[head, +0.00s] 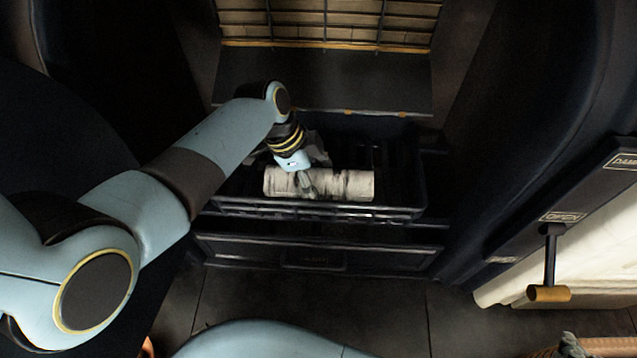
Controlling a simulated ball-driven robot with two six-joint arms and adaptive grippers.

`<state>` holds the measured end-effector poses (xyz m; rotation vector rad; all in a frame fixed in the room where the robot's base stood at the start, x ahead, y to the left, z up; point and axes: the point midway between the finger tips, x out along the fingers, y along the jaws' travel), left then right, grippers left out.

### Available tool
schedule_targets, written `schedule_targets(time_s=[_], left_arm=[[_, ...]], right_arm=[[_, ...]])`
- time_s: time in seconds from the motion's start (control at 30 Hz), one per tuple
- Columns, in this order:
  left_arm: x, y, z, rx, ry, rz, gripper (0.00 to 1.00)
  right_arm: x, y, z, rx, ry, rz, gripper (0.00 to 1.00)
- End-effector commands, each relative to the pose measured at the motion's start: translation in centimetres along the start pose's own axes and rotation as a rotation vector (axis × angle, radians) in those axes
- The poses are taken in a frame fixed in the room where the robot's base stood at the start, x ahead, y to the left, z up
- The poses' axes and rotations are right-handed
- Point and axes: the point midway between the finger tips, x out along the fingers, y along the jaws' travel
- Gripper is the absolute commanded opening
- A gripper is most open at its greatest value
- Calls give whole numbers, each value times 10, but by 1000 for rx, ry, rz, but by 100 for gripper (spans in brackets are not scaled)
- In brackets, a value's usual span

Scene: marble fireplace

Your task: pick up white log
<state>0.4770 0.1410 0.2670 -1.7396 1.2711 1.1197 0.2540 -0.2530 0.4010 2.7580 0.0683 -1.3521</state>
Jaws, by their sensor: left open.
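The white log (345,185) lies lengthwise across the dark fireplace grate (300,211) in the head view. My left arm comes in from the left, and my left gripper (306,185) is over the left half of the log, pointing down at it. The gripper is open, with its fingers at the log; I cannot tell whether they touch it. Part of the log is hidden behind the gripper. My right gripper is not in view.
A dark drawer front (315,255) sits below the grate. A barred screen (330,22) is at the back. A lever with a yellow handle (548,293) hangs at the right, near a label reading OPEN. Dark tiled floor (380,305) lies in front.

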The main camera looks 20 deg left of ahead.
Motion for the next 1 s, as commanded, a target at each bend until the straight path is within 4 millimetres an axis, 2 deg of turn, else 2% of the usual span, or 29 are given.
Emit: schedule_targets(time_s=[0.1, 0.4, 0.5, 0.6, 0.87, 1.0], left_arm=[[7, 1, 1, -1, -1, 2, 72], [6, 0, 0, 0, -1, 0, 72], [6, 0, 0, 0, -1, 0, 58], [6, 0, 0, 0, -1, 0, 45], [6, 0, 0, 0, -1, 1, 12], [6, 0, 0, 0, 1, -1, 11]], right_arm=[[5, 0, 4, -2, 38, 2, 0], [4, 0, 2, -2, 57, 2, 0], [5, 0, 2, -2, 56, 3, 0], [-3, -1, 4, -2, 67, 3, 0], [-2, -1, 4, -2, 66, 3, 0], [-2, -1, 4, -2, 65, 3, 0]])
